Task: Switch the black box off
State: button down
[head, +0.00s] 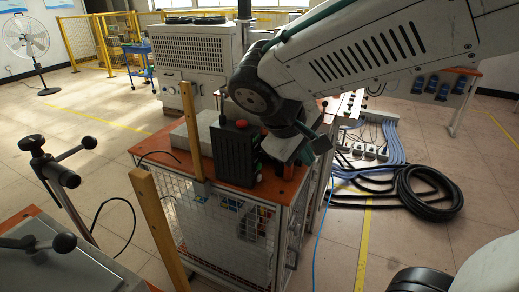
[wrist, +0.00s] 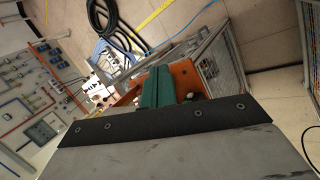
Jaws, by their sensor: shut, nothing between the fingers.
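The black box (head: 234,152) stands upright on an orange-topped wire-mesh cabinet (head: 205,240) in the head view. A red round button (head: 241,124) sits on its top. My gripper (head: 303,156) is just right of the box in the picture, at the end of my arm and partly hidden by it. Its green fingers (wrist: 156,87) show in the wrist view, shut and empty, over the orange top (wrist: 186,77). I cannot make out the black box in the wrist view. Any contact between gripper and box cannot be told.
Wooden posts (head: 160,225) rise at the cabinet's left side. A large white unit (head: 195,58) stands behind. A coiled black hose (head: 430,193) and blue cables (head: 393,150) lie on the floor to the right. A grey machine with black-knobbed levers (head: 60,255) is at front left.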

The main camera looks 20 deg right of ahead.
jog(key=w+a+f+n+t+h, duration=0.1)
jog(key=w+a+n+t, duration=0.4)
jog(key=w+a, duration=0.6)
jog(key=shift+a+h, duration=0.6)
jog(key=shift+f, duration=0.1)
send_near(262, 151)
jog(key=x, duration=0.6)
jog(key=shift+d, duration=0.5)
